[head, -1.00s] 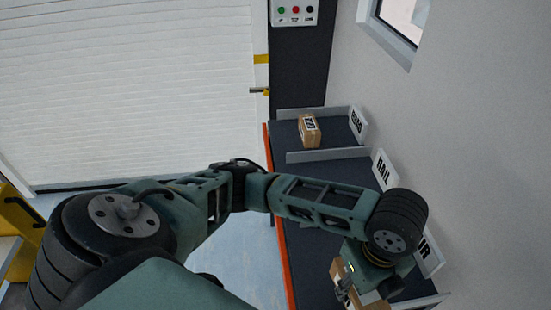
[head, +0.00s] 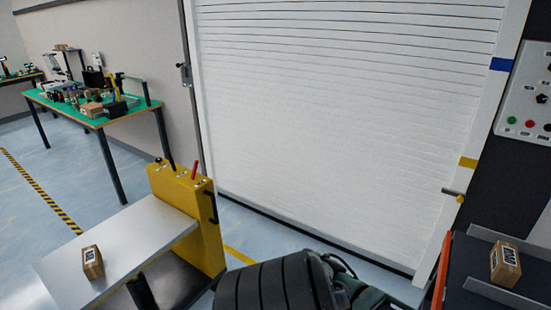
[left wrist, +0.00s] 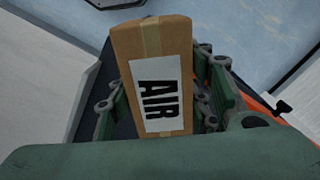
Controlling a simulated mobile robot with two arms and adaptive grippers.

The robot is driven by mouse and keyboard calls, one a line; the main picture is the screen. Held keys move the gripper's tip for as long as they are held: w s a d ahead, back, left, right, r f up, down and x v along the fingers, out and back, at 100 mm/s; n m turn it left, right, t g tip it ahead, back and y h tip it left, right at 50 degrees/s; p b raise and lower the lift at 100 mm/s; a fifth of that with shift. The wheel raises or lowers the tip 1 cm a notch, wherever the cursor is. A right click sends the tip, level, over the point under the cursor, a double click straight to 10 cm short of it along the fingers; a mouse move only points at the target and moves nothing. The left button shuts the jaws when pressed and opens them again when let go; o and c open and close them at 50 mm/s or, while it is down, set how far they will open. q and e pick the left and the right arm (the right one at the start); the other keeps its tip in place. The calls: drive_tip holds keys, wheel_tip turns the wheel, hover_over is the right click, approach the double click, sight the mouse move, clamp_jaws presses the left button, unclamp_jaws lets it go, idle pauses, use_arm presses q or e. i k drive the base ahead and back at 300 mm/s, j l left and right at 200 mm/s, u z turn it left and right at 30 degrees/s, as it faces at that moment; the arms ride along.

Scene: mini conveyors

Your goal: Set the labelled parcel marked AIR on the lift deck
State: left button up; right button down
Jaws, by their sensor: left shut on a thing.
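The parcel marked AIR (left wrist: 152,55) is a brown cardboard box with a white label. In the left wrist view my left gripper (left wrist: 162,92) is shut on it, one finger along each side. The head view shows only part of my left arm at the bottom edge; the gripper and its parcel are outside that view. The lift deck (head: 145,240) is a flat grey plate at lower left, beside a yellow post. Another small labelled box (head: 92,263) stands on its left part; its label is too small to read. My right gripper is not in view.
The deck's middle and right are clear. The yellow lift post (head: 190,205), with a red lever, rises at its back right. A conveyor (head: 460,270) at lower right bears another parcel (head: 505,265). A green-topped bench (head: 130,110) with equipment stands at back left.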

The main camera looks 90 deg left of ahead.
sight(143, 235)
drive_tip(key=k+u, duration=0.35)
drive_tip(key=k+j+u, duration=0.1)
drive_tip(key=u, duration=0.25)
drive_tip(key=k+u, duration=0.1)
drive_tip(key=u, duration=1.8)
drive_tip(key=i+u, duration=0.1)
drive_tip(key=u, duration=0.3)
drive_tip(key=i+u, duration=0.15)
drive_tip(key=u, duration=0.25)
drive_tip(key=i+l+u, duration=0.1)
drive_tip(key=u, duration=0.3)
drive_tip(key=i+l+u, duration=0.1)
drive_tip(key=u, duration=0.3)
drive_tip(key=i+l, duration=0.35)
drive_tip(key=l, duration=0.15)
drive_tip(key=i+l, duration=0.35)
drive_tip(key=l, duration=0.15)
drive_tip(key=i+l, duration=0.35)
drive_tip(key=l, duration=0.15)
drive_tip(key=i+l, duration=0.35)
drive_tip(key=l, duration=0.1)
